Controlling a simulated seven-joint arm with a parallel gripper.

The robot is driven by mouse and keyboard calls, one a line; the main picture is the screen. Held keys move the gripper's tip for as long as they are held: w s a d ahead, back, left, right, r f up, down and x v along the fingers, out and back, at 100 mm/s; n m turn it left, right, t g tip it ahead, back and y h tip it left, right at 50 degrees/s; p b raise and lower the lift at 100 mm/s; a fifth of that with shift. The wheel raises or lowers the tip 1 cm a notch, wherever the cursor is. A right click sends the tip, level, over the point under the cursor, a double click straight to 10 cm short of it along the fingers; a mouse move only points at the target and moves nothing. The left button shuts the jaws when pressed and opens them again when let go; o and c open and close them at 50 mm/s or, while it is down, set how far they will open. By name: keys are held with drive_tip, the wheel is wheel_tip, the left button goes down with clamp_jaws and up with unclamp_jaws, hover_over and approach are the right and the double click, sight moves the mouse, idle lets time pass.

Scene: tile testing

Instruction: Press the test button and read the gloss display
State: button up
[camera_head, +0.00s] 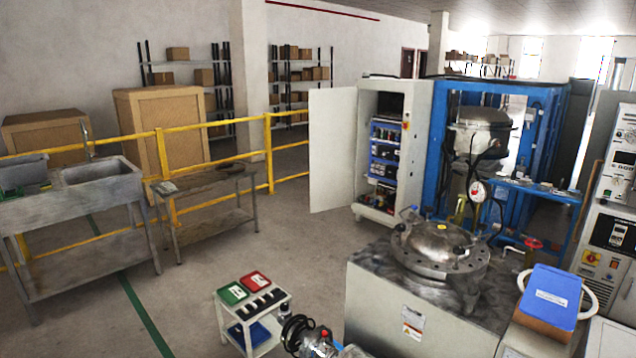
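A small white cart (278,326) stands at the bottom centre. On its top lie a green tile (233,293), a red tile (255,280) and a row of small black pieces (263,302). I cannot make out which piece is a gloss meter, and no test button or gloss reading is legible. A grey and black jointed part (312,341), which looks like the end of my arm, is low at the bottom edge, just right of the cart. Its fingers cannot be made out, and I see nothing held.
A large metal block with a round flanged vessel (440,245) stands right of the cart. A blue-topped box (551,293) and cabinets with a control panel (617,233) are at the right. A workbench (208,190) and sink (100,187) stand left. Floor left of the cart is clear.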

clamp_jaws()
idle(0.5)
idle(1.3)
